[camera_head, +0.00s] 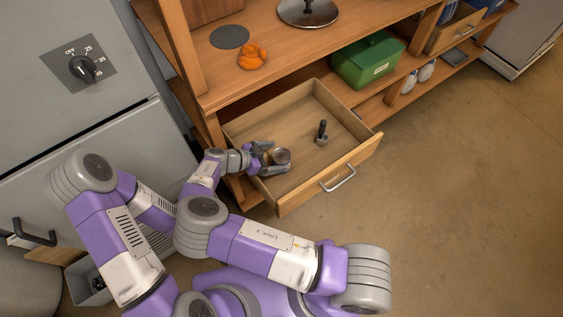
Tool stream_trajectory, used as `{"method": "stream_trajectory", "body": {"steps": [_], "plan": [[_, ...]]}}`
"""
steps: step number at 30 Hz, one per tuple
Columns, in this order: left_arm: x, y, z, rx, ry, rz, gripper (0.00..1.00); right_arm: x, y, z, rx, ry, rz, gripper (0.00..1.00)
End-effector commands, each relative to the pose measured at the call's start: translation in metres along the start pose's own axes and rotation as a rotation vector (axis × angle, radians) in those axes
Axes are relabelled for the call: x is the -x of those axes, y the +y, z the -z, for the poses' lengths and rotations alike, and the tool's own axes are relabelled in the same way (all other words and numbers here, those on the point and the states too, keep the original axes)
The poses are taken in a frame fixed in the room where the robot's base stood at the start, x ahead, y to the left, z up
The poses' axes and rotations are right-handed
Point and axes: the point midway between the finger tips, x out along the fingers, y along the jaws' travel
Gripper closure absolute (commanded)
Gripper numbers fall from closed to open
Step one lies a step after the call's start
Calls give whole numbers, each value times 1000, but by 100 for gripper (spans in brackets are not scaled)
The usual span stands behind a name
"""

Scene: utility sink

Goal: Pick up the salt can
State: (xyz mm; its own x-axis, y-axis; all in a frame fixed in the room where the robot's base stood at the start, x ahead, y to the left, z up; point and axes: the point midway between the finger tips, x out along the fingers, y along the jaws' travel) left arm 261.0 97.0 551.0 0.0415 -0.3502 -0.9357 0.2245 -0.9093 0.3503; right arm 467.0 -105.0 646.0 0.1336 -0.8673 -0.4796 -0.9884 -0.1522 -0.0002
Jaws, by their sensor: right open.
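No label can be read. My right gripper (272,158) is inside the drawer with its fingers open. My left gripper is not in view.
The drawer walls surround my gripper. A green box (367,62) is on the shelf behind. An orange object (252,57) lies on the counter. The floor (460,180) at right is clear.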

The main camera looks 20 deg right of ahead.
Motion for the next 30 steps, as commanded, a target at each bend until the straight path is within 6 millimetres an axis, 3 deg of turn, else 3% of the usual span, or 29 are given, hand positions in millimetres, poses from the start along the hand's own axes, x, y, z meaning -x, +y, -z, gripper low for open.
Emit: {"method": "stream_trajectory", "body": {"steps": [4,12,26,30], "plan": [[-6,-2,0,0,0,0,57,-18,1,-1,0,1,-2,3],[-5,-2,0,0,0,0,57,-21,0,0,0,0,0,3],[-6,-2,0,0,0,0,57,-21,0,0,0,0,0,72],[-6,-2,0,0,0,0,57,-21,0,1,0,1,0,76]]}}
